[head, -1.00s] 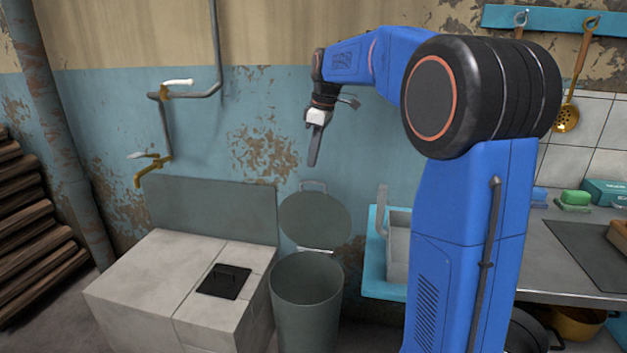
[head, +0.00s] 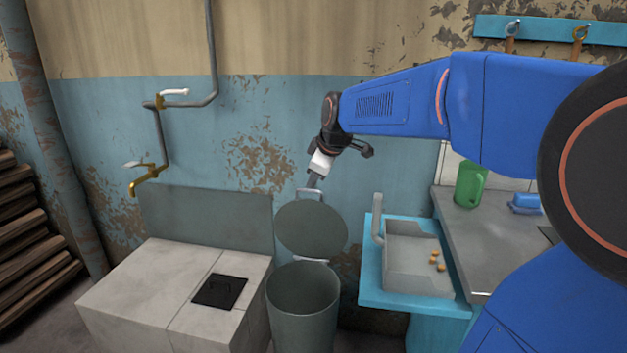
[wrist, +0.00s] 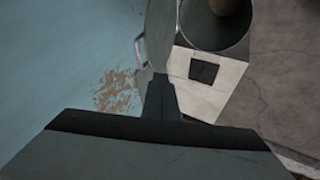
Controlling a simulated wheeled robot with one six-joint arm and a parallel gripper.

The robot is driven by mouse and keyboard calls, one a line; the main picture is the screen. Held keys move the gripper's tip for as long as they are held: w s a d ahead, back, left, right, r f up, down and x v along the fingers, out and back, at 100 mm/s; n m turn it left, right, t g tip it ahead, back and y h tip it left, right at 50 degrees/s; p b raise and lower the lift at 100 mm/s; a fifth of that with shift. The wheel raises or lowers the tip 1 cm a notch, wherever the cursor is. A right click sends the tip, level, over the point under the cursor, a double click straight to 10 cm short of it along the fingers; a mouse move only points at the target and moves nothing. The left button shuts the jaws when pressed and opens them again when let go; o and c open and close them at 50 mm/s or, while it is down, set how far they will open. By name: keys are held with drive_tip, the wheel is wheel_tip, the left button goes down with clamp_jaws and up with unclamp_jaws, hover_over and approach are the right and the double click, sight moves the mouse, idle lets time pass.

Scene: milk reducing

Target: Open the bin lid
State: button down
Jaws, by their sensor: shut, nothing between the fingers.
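A grey-green cylindrical bin (head: 303,300) stands between the white block and the blue sink unit. Its round lid (head: 311,228) is raised, standing up at the back of the rim with a handle (head: 310,194) on its upper edge. My gripper (head: 313,182) is shut and empty, pointing down right by the lid's handle. Whether it touches the handle I cannot tell. In the wrist view, my gripper (wrist: 160,80) reaches toward the edge of the lid (wrist: 160,35), beside the handle (wrist: 140,50). The bin's open mouth (wrist: 212,25) shows something brown inside.
A white tiled block (head: 150,290) with a black hatch (head: 220,291) stands left of the bin. A blue-framed sink (head: 415,303) with several small orange-brown items stands right. The painted wall is close behind the bin.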

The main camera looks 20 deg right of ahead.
sight(308, 190)
drive_tip(key=x, duration=0.3)
drive_tip(key=d+x, duration=0.1)
drive_tip(key=x, duration=0.2)
drive_tip(key=w+x, duration=0.1)
drive_tip(key=x, duration=0.2)
drive_tip(key=shift+d+r, duration=0.2)
drive_tip(key=shift+r, duration=0.15)
drive_tip(key=shift+w+d, duration=0.5)
drive_tip(key=shift+w, duration=0.25)
drive_tip(key=w+d+g+y, duration=0.1)
drive_tip(key=w+d+g, duration=0.1)
drive_tip(key=w+d, duration=0.4)
drive_tip(key=w, duration=0.2)
drive_tip(key=shift+w, duration=0.25)
drive_tip(key=shift+r, duration=0.15)
